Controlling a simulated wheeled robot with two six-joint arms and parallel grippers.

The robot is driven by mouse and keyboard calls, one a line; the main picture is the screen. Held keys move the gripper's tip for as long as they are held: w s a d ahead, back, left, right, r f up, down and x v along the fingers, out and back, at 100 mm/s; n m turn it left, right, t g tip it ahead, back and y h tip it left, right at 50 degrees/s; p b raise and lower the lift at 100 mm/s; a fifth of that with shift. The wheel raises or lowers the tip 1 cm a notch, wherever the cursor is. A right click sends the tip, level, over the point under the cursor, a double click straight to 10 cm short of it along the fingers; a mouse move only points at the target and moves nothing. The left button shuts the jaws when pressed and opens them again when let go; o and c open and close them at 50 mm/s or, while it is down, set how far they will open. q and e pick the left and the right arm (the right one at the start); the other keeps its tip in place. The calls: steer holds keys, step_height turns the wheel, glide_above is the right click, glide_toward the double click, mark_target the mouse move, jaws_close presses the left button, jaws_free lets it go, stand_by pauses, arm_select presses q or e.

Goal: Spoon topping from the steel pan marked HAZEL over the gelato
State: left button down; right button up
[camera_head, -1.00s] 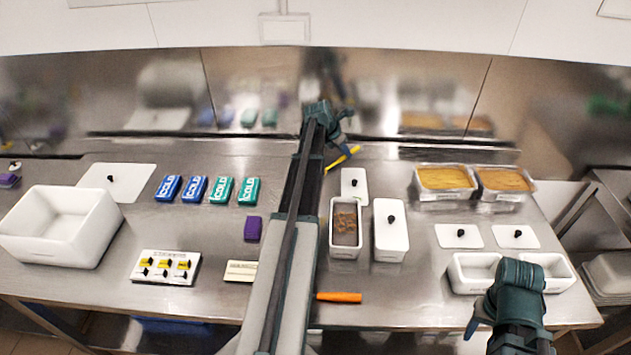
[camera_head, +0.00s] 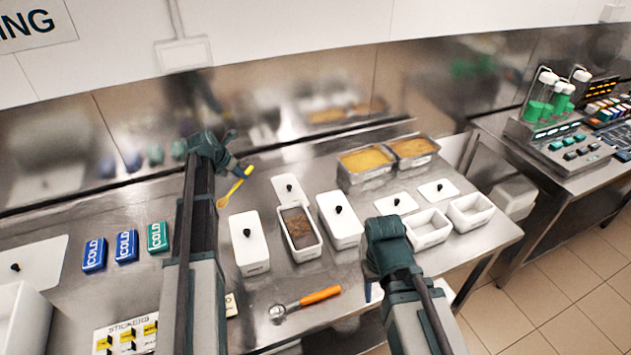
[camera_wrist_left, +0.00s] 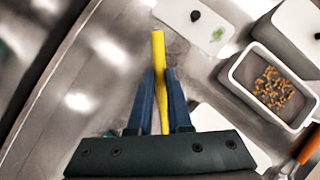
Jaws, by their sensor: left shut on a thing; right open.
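My left gripper (camera_head: 243,170) is shut on a yellow spoon (camera_head: 234,188) above the back of the steel table; in the left wrist view the spoon (camera_wrist_left: 158,55) stands between its two blue fingers (camera_wrist_left: 162,85). Its lower end is hard to tell. A white open tub (camera_head: 318,250) with brown bits inside stands right of the spoon; it also shows in the wrist view (camera_wrist_left: 232,72). Two steel pans (camera_head: 372,179) of yellow-orange gelato stand at the back right. No HAZEL mark is readable. My right gripper (camera_head: 374,286) is open and empty near the front edge.
Lidded white tubs (camera_head: 250,258) (camera_head: 340,228) flank the open tub, and a flat lid (camera_head: 283,184) lies behind it. An orange-handled scoop (camera_head: 318,296) lies in front. Two empty white tubs (camera_head: 432,238) stand right. COLD packs (camera_head: 126,246) lie left.

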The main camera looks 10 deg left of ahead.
arm_select(q)
steer(key=d+f+m+h+b, duration=0.1)
steer(key=d+f+m+b, duration=0.1)
steer(key=d, duration=2.4)
steer(key=s+a+r+t+h+b, duration=0.4)
steer(key=s+r+t+h+b, duration=0.2)
steer(key=t+b, duration=0.5)
steer(key=s+r+b, duration=0.1)
steer(key=s+b, duration=0.1)
steer(key=b, duration=0.1)
steer(key=shift+a, duration=0.15)
steer(key=shift+s, duration=0.1)
stand_by(0.3)
